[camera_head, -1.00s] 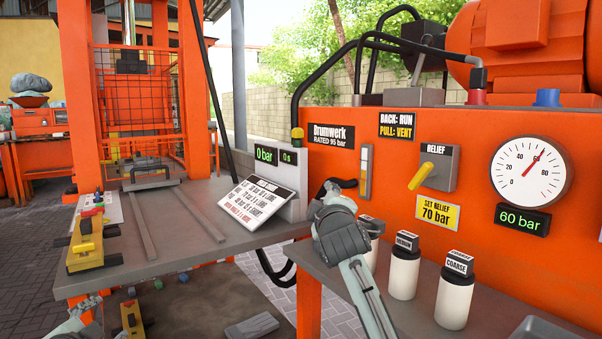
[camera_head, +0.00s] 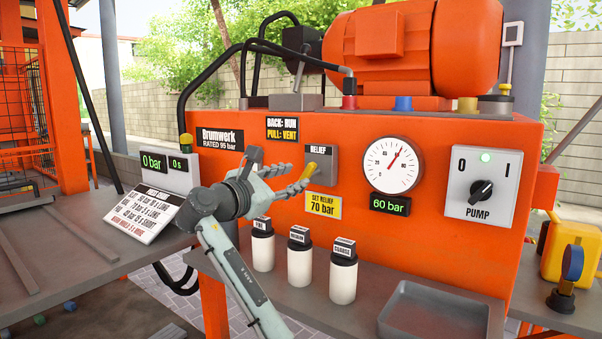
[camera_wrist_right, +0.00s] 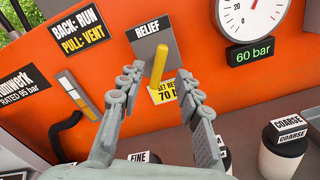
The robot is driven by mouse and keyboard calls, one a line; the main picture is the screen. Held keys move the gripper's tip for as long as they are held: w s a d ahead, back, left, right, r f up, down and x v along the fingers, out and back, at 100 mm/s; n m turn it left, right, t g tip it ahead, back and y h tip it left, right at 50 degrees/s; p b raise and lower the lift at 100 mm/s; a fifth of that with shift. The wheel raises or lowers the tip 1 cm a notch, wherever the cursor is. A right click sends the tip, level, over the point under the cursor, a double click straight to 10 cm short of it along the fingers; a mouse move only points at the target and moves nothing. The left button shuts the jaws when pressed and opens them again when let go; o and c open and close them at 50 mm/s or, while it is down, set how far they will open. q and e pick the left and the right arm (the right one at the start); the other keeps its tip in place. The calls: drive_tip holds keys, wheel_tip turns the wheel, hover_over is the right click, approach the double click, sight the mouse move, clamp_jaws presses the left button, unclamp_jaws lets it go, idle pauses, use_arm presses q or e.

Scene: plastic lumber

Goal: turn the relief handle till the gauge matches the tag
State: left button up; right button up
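The yellow relief handle (camera_head: 309,172) sits on a grey plate labelled RELIEF (camera_head: 321,165) on the orange panel. The round gauge (camera_head: 393,165) is to its right, and the display (camera_head: 390,205) below the gauge reads 60 bar. The yellow tag (camera_head: 323,206) under the handle reads SET RELIEF 70 bar. My right gripper (camera_head: 298,178) is open at the handle's left. In the right wrist view, the handle (camera_wrist_right: 158,64) shows between the spread fingertips (camera_wrist_right: 163,76), with visible gaps on both sides. My left gripper is out of view.
A pump switch (camera_head: 481,191) is at the panel's right. Several black-capped white bottles, one marked COARSE (camera_head: 343,275), and a grey tray (camera_head: 435,312) stand on the shelf below. A sloped instruction card (camera_head: 143,213) is at left. A vent lever slot (camera_wrist_right: 77,95) is left of the handle.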

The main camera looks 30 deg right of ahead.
sight(306, 172)
drive_tip(key=x, duration=0.6)
drive_tip(key=shift+d, duration=0.2)
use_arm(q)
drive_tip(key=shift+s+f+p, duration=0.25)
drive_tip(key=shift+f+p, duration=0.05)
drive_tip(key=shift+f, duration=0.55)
use_arm(e)
drive_tip(key=shift+w+d, duration=0.25)
drive_tip(key=shift+d, duration=0.1)
drive_tip(key=shift+c, duration=0.3)
clamp_jaws()
